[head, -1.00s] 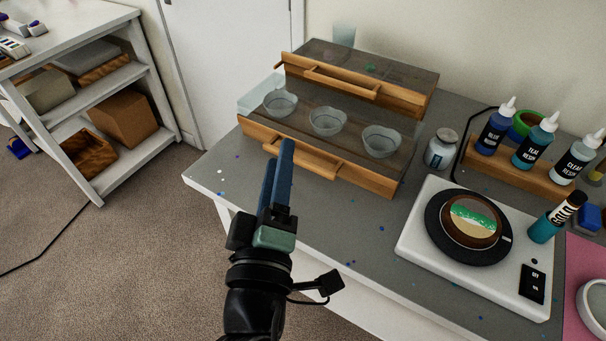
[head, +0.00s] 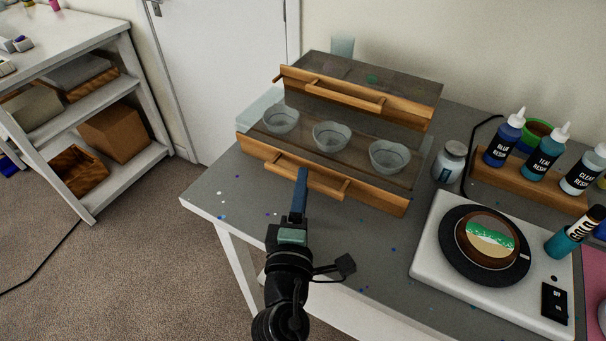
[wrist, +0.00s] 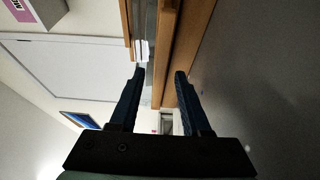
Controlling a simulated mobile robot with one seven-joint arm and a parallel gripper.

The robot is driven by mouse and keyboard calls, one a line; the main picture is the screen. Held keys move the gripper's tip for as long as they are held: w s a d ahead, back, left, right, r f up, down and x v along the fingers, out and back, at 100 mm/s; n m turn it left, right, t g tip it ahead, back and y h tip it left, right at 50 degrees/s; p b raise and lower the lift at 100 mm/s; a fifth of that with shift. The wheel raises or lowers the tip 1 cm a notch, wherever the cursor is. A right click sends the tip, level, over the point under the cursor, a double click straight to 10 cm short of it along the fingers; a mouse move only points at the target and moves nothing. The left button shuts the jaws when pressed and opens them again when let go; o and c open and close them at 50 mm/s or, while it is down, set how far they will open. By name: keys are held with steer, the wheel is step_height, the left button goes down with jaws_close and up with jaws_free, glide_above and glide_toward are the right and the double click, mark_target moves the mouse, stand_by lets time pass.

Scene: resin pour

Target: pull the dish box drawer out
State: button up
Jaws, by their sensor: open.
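The dish box is a low wooden case with a dark see-through top (head: 345,72) and a wooden upper front with a bar handle (head: 345,95). Below and in front of it, a lower wooden front (head: 375,198) has its own bar handle (head: 325,187). Three clear bowls (head: 331,136) stand in a row between the two fronts. My gripper (head: 302,172) points at the lower front, its tips overlapping the lower handle in the head view. In the wrist view its fingers (wrist: 160,75) are apart, with wooden edges (wrist: 166,85) showing between and beyond them. Contact cannot be told.
A white turntable unit (head: 430,250) with a dark round platter stands to the right. A lidded jar (head: 450,162) and a wooden rack (head: 520,180) with resin bottles stand behind it. A white shelf (head: 135,95) stands far left.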

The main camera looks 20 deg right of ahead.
steer(key=shift+x, duration=1.25)
steer(key=shift+c, duration=0.3)
jaws_close()
